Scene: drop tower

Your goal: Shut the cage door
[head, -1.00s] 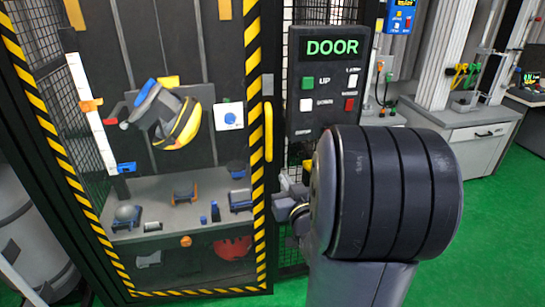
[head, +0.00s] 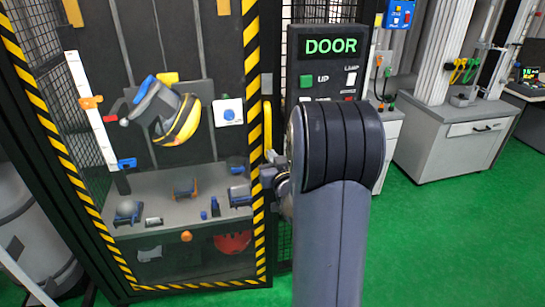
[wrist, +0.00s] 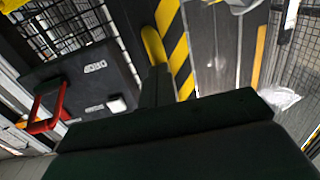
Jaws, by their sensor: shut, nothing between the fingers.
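The cage door (head: 252,90) has a black and yellow striped border and a clear pane. It stands at or close to its frame; I cannot tell whether a gap is left. Its upright yellow handle (head: 267,125) is at the right edge, and it also shows in the wrist view (wrist: 152,45) beside the stripes. My gripper (head: 266,173) is shut and empty, beside the door's right edge just below the handle. My arm hides part of it. In the wrist view my gripper's dark fingers (wrist: 155,86) point toward the handle; contact is not clear.
A control panel (head: 328,72) reading DOOR, with green, white and red buttons, is right of the handle, partly behind my arm. Inside the cage are a harness-like dummy (head: 168,115) and a shelf of small parts. Green floor (head: 440,235) is open at right.

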